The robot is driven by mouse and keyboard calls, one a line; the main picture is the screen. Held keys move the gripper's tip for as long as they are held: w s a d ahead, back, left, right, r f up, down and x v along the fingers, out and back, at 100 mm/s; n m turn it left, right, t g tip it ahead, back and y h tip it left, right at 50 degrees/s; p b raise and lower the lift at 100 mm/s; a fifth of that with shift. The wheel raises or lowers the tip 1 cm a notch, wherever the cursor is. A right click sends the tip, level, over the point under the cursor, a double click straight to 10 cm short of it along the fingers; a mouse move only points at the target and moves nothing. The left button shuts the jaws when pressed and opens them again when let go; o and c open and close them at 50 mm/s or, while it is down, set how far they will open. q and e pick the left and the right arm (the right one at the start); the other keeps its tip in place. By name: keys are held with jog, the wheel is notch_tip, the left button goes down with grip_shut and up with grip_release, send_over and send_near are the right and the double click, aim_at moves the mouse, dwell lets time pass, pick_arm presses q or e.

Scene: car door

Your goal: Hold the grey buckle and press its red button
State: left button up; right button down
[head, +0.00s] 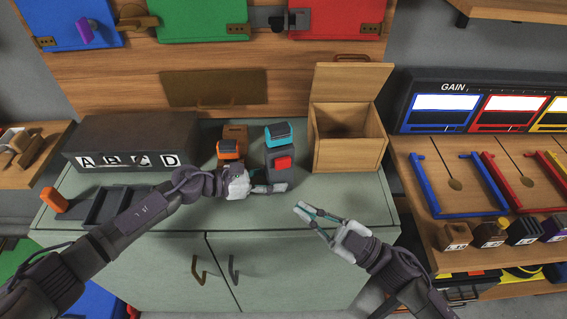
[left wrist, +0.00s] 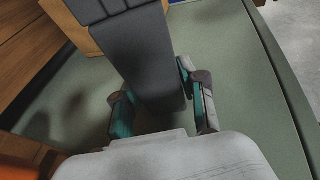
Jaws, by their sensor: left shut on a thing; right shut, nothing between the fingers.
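The grey buckle (head: 271,160) stands upright on the pale green cabinet top, with its red button (head: 283,162) facing the front. My left gripper (head: 270,187) is at the buckle's lower part and shut on it. In the left wrist view the buckle (left wrist: 148,55) is a long dark grey body between the two fingers (left wrist: 160,100); its red button does not show there. My right gripper (head: 312,215) is shut and empty, in front and to the right of the buckle, apart from it.
An orange-fronted block (head: 229,149) stands just left. An open wooden box (head: 349,155) is close on the right. A dark lettered box (head: 130,140) is at the left. The cabinet top (head: 360,203) is clear at right front.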

aim_at(277, 164)
jog(key=w+a, duration=0.2)
jog(key=w, duration=0.6)
jog(key=shift+w+a, duration=0.2)
jog(key=shift+w, duration=0.1)
dwell(1.2)
jog(key=shift+w+a, duration=0.15)
jog(key=shift+w, duration=0.15)
jog(key=shift+w+a, duration=0.1)
jog(key=shift+w, duration=0.35)
dwell(0.7)
dwell(0.3)
jog(key=shift+s+d, duration=0.25)
jog(key=shift+s, duration=0.6)
jog(key=shift+s+d, duration=0.25)
jog(key=shift+s, duration=0.55)
jog(key=shift+s+d, duration=0.2)
jog(key=shift+s, duration=0.65)
jog(key=shift+s+d, duration=0.25)
jog(key=shift+s, duration=0.55)
